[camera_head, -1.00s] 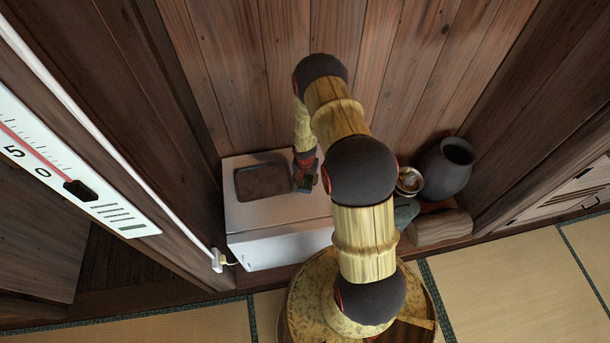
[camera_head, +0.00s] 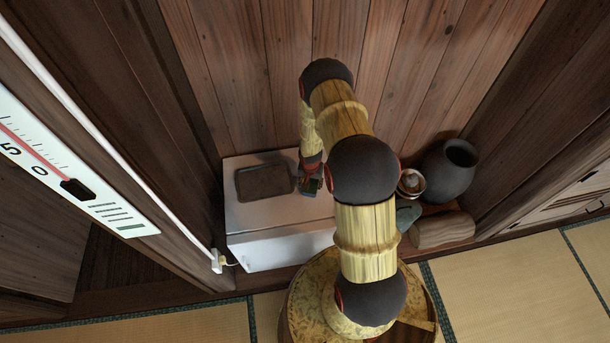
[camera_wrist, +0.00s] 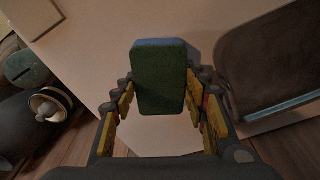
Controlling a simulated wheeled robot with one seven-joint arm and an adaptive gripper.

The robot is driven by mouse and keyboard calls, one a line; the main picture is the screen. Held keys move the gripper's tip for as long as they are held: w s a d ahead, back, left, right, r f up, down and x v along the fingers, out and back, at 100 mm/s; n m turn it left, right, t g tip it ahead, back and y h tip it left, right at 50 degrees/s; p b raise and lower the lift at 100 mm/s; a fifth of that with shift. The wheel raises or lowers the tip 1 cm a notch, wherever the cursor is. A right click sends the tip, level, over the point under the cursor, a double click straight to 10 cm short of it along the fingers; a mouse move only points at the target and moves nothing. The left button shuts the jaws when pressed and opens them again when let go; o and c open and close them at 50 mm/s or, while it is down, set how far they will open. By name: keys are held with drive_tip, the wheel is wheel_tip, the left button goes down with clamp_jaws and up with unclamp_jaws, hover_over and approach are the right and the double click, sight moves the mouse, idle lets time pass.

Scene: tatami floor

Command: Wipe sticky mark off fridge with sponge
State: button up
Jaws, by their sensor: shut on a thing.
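The small white fridge (camera_head: 280,213) stands against the wooden wall in the head view. Its pale top also fills the middle of the wrist view (camera_wrist: 90,45). My gripper (camera_head: 310,187) is over the right part of the fridge top. In the wrist view my gripper (camera_wrist: 163,95) is shut on a sponge (camera_wrist: 150,82) with a dark green face and a blue side. The sponge hides part of the surface beyond it, and I cannot tell whether it touches the fridge. No sticky mark is clearly visible in either view.
A dark tray (camera_head: 264,181) lies on the fridge top, left of my gripper. Right of the fridge stand a dark pot (camera_head: 450,168), a small bowl (camera_head: 411,183) and a wooden block (camera_head: 441,229). A plugged cord (camera_head: 218,261) is at the fridge's left. Tatami floor lies in front.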

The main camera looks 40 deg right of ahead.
drive_tip(key=shift+w+a, duration=0.3)
drive_tip(key=shift+w+a+r+p, duration=0.1)
drive_tip(key=shift+a+r+p, duration=0.15)
drive_tip(key=shift+r, duration=0.35)
drive_tip(key=shift+w+a+r+p, duration=0.1)
drive_tip(key=shift+r+p, duration=0.25)
drive_tip(key=shift+r, duration=0.2)
drive_tip(key=shift+s+r+p, duration=0.1)
drive_tip(key=shift+r+p, duration=1.6)
drive_tip(key=shift+r, duration=1.05)
